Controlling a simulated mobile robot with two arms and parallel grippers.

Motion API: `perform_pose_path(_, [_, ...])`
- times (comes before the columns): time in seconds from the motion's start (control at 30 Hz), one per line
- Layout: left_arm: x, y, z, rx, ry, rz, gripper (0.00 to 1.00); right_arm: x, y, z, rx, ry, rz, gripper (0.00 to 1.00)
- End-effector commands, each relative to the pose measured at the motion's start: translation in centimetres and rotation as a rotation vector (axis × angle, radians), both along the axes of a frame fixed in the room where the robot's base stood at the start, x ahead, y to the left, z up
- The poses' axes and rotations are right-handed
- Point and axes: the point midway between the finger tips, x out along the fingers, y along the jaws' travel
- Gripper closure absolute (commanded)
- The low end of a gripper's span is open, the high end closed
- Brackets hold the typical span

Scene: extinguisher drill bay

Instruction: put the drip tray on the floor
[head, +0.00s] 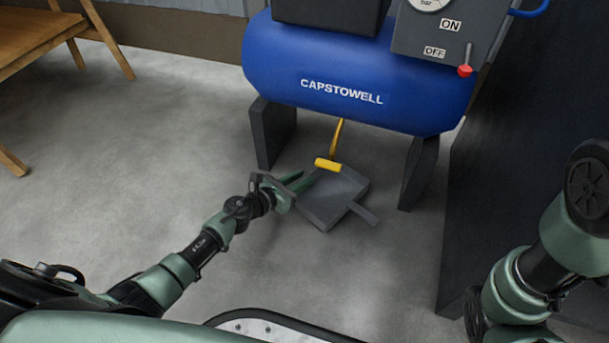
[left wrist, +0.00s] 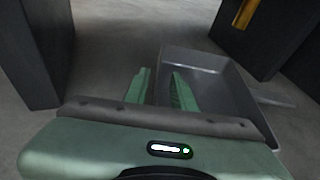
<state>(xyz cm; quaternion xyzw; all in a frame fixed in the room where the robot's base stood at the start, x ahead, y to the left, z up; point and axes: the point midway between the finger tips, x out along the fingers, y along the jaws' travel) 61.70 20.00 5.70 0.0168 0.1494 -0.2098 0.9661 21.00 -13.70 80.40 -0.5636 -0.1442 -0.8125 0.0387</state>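The drip tray (head: 345,188) is a shallow grey pan with a flat handle, low under the front of the blue compressor. It looks level and appears to rest on the floor (head: 210,280). It also shows in the left wrist view (left wrist: 215,75), its handle toward the right. My left gripper (head: 306,179) is at the tray's left side. In the left wrist view its two green fingers (left wrist: 160,76) stand apart, one on each side of the tray's left wall, with a gap between them. My right arm shows at the right edge, but its gripper is out of view.
The blue compressor tank (head: 350,75) stands on dark legs (head: 272,130) on both sides of the tray. A yellow drain lever (head: 328,165) hangs over the tray's back. A dark panel (head: 500,170) is at the right. The floor to the left is clear up to a wooden bench (head: 40,35).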

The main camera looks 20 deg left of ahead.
Motion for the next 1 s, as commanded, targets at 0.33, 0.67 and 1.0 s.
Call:
perform_pose_path(0.33, [-6.6, 3.0, 2.5, 0.001, 0.002, 0.0, 0.75, 0.0, 0.0, 2.9, 0.0, 0.0, 0.0, 0.64])
perform_pose_path(0.67, [-8.9, 4.2, 3.1, 0.002, -0.001, -0.001, 0.75, 0.0, 0.0, 3.4, 0.0, -0.001, 0.0, 0.64])
perform_pose_path(1.0, [-7.1, 2.5, 6.5, -0.104, -0.038, 0.007, 0.75, 0.0, 0.0, 3.4, 0.0, -0.001, 0.001, 0.64])
